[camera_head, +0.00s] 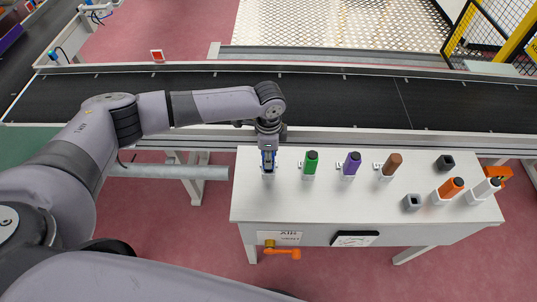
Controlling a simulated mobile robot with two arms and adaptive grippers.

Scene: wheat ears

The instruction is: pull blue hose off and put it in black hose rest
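The blue hose (268,160) stands at the left end of the white table, in a white holder (268,174). My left gripper (269,152) points down from above onto it, with its fingertips at the hose's upper part. The gripper hides most of the hose, and the picture is too small to show whether the fingers are closed on it. The black hose rest (445,161) is a small, dark, square block with an opening, at the back right of the table; it looks empty. My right gripper is not in view.
Green (310,162), purple (351,164) and brown (392,164) hoses stand in a row to the right. A grey rest (411,202) looks empty. Orange (451,187) and white (487,188) hoses stand at the right. A conveyor (330,97) runs behind the table (340,210).

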